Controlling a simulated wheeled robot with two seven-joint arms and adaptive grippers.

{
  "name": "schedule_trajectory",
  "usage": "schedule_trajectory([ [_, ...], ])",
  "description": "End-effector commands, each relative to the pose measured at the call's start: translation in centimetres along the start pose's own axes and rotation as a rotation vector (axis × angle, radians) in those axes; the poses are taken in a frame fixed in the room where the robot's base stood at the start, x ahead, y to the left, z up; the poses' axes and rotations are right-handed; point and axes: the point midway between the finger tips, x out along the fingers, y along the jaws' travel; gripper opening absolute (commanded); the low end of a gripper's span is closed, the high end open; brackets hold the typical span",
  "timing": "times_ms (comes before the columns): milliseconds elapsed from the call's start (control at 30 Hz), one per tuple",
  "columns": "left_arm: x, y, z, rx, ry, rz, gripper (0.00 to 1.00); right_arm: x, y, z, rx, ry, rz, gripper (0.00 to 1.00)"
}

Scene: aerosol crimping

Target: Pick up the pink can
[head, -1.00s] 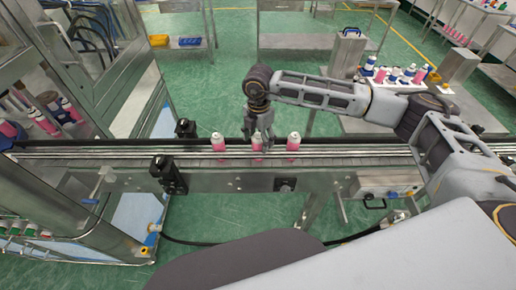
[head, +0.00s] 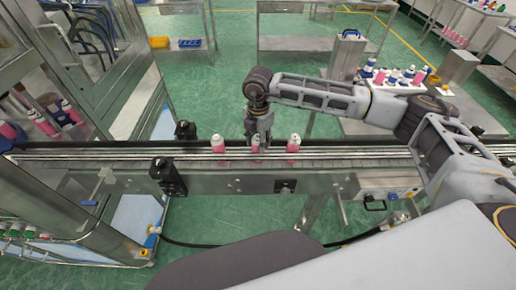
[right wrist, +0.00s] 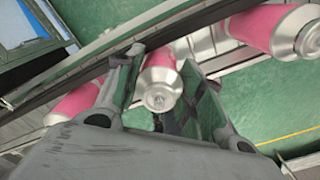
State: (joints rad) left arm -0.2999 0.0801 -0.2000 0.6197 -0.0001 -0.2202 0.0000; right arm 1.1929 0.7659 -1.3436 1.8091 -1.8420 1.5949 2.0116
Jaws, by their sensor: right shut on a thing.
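Three pink cans with silver-white tops stand in a row on the conveyor in the head view: the left can (head: 218,144), the middle can (head: 256,143) and the right can (head: 293,144). My right gripper (head: 257,142) reaches down over the middle can and is shut on it. In the right wrist view the middle can (right wrist: 158,80) sits between the two fingers, its silver top towards the camera. The right can shows beside it at the upper right (right wrist: 270,28), and another pink can (right wrist: 75,103) is partly hidden at the left. My left gripper is not in view.
The conveyor (head: 350,152) runs across the view with metal rails. A glass-walled machine (head: 90,70) with more pink cans stands at the left. A table with several bottles and cans (head: 395,76) is behind my right arm. Green floor lies open behind the conveyor.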

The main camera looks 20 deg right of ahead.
Motion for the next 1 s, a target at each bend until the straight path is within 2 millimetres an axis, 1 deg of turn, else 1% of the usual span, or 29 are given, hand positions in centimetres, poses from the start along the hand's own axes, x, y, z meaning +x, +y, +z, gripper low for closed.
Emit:
schedule_trajectory([
  [167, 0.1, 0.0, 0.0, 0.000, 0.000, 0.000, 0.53, -0.3, 0.0, 0.0, 0.000, 0.000, 0.001, 0.15],
  [367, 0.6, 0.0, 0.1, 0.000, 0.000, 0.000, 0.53, -1.7, 0.1, 0.0, 0.001, -0.001, 0.003, 0.15],
  [467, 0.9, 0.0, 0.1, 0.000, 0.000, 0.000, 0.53, -2.9, 0.1, 0.0, 0.000, 0.000, 0.003, 0.15],
  [800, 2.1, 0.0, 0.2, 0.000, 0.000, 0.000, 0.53, -7.9, 0.1, 0.0, -0.001, -0.001, 0.003, 0.15],
  [1000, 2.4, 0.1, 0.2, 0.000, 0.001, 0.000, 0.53, -9.6, 0.0, 0.0, 0.000, 0.000, 0.000, 0.15],
])
